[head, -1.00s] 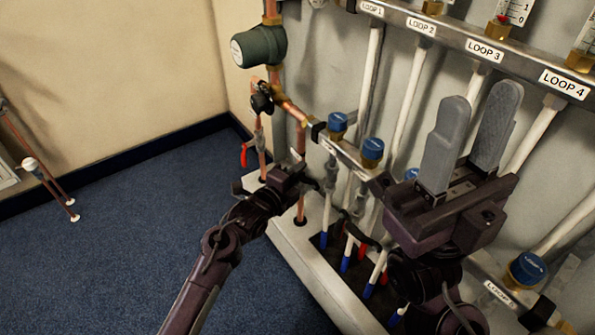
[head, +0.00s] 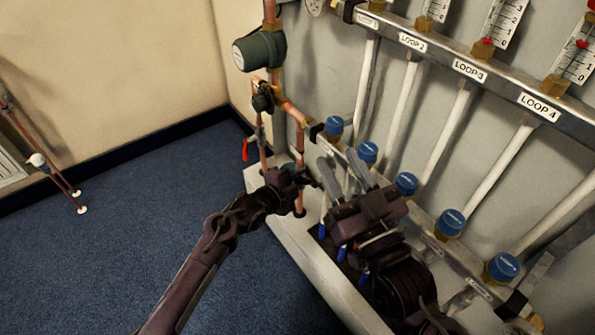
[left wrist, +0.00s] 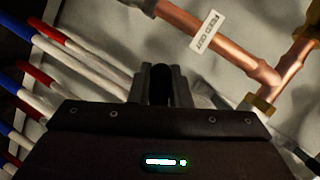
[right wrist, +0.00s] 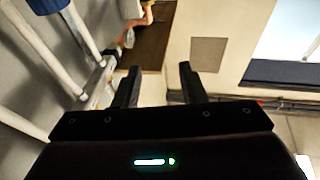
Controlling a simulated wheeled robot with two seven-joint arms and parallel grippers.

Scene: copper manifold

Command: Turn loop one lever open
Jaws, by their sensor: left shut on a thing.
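My left gripper (head: 306,178) is low by the copper pipe at the manifold's left end. In the left wrist view its fingers (left wrist: 155,88) are shut on a dark, rounded handle (left wrist: 160,84), which looks like a lever; which loop it belongs to cannot be told. My right gripper (head: 346,173) is open and empty, just right of and above the left one, its fingers pointing up. It also shows open in the right wrist view (right wrist: 158,84). The LOOP 1 label (head: 367,20) is on the upper rail. The valve bodies below the blue caps are largely hidden by my right gripper.
Several blue caps (head: 407,183) line the lower rail, close to my right gripper. White pipes run up to the upper rail (head: 500,85). A red lever (head: 245,150) and a green pump (head: 259,48) are on the copper pipes at left. The blue floor (head: 120,240) is clear.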

